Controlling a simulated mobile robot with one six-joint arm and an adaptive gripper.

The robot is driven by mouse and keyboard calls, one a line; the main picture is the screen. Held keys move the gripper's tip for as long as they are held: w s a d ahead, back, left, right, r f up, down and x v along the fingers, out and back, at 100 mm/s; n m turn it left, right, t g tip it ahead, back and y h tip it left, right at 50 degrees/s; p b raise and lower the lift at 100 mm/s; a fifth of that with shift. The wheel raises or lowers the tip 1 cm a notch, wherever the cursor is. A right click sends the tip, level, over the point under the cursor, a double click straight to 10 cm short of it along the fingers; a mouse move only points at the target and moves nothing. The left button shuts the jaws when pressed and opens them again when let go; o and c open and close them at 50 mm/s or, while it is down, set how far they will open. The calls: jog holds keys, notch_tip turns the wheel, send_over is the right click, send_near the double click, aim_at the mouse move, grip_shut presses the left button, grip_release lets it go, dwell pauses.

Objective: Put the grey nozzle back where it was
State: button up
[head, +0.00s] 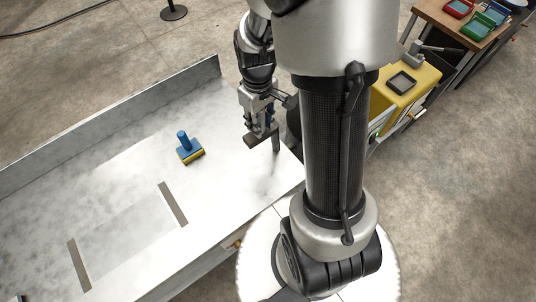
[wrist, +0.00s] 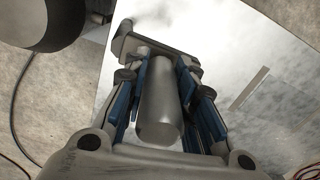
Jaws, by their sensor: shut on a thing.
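My gripper (head: 262,122) hangs above the right end of the grey metal table, beside my own arm links. In the wrist view my gripper (wrist: 164,82) has its blue-padded fingers shut on either side of the grey nozzle (wrist: 158,112). The nozzle is a smooth grey cylinder with a flat, wider piece beyond the fingertips. In the head view the nozzle (head: 276,145) shows only in part, below the fingers. Whether it touches the table is hard to tell.
A blue and yellow block with a peg (head: 189,151) stands on the table (head: 120,150), left of my gripper. Two flat grey strips (head: 172,204) lie further left and front. A raised wall (head: 110,112) runs along the back. A yellow cabinet (head: 418,83) stands at right.

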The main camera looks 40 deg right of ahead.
notch_tip(320, 180, down, 18)
jog(key=b, duration=0.4)
jog(key=shift+r+b, duration=0.1)
jog(key=shift+b, duration=0.25)
jog(key=shift+f, duration=0.2)
jog(key=o, duration=1)
